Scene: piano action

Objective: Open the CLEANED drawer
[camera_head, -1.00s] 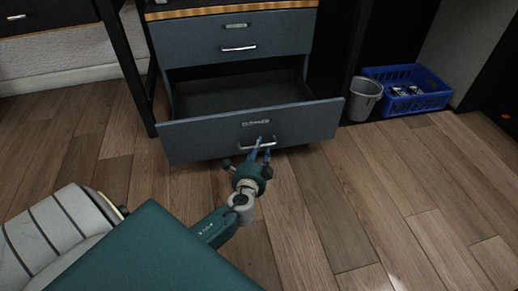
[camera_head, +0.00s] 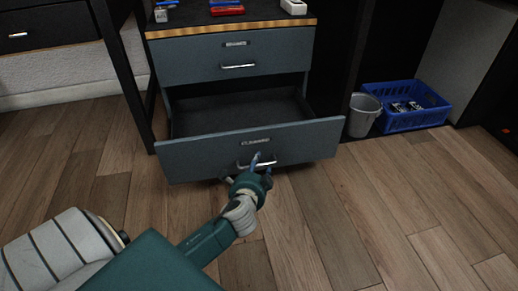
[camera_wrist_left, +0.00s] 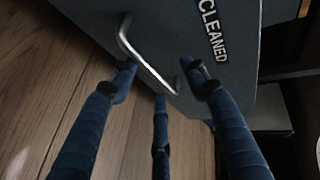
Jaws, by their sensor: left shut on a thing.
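The CLEANED drawer (camera_head: 205,158) is the lower drawer of a grey cabinet and stands pulled out, its inside (camera_head: 240,112) dark and apparently empty. The word CLEANED shows on its front in the left wrist view (camera_wrist_left: 235,15). Its metal handle (camera_head: 284,162) also shows in the left wrist view (camera_wrist_left: 150,70). My left gripper (camera_head: 256,166) is at this handle, its blue fingers (camera_wrist_left: 160,85) on either side of the bar and shut on it. My right gripper is out of view.
The upper drawer (camera_head: 190,62) is shut. Red, blue and white items lie on the cabinet top. A grey bin (camera_head: 362,116) and a blue basket (camera_head: 410,122) with cans stand to the right. The wooden floor in front is clear.

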